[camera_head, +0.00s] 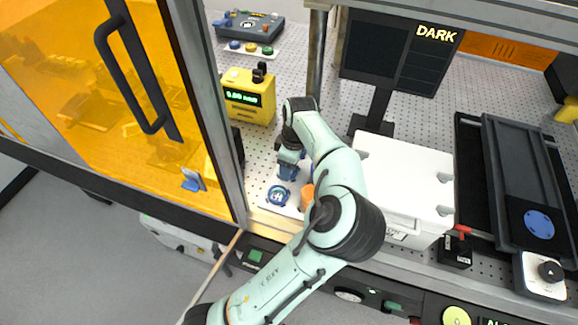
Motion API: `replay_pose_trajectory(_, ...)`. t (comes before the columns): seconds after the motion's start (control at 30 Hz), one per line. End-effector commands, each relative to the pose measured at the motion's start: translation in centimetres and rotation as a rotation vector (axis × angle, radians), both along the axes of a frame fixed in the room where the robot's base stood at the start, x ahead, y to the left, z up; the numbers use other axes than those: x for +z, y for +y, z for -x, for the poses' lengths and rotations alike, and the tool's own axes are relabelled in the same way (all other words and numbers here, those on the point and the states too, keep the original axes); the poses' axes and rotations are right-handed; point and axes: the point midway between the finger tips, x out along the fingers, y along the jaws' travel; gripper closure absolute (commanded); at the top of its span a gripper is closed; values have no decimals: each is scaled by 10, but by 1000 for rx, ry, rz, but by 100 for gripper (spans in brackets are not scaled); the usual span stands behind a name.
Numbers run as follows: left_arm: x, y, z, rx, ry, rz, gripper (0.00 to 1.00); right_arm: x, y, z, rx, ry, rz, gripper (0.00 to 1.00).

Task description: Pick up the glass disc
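One of my arms comes in from the lower left and bends at the elbow in the middle. Its wrist is turned down, and my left gripper (287,174) is over a white plate (267,204) behind the enclosure's front edge. Its fingers are small and partly merged with blue parts there, so their opening is unclear. A round blue ring-shaped piece with a pale middle (278,196) lies on the plate, just below and left of the gripper. It may hold the glass disc, but no clear glass can be made out. My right gripper is not in view.
An orange piece (307,194) stands close to the gripper. A yellow meter (250,98) is behind, and a white box (405,178) is right of my forearm. A black stage with a blue disc (538,223) is far right.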

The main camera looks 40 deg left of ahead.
Motion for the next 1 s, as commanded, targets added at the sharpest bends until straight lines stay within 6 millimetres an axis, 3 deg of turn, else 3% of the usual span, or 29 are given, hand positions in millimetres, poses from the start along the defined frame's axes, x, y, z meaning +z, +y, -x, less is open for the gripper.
replay_pose_trajectory(0.23, 37, 0, -2, -2, -8, 2, 75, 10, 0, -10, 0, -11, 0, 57)
replay_pose_trajectory(0.5, 110, 0, -3, -2, -11, 1, 75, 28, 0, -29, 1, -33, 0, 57)
replay_pose_trajectory(0.7, 155, 0, -2, -1, -8, 0, 75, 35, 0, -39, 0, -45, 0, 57)
replay_pose_trajectory(1.0, 189, 0, 0, 0, -1, 0, 75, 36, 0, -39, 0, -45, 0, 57)
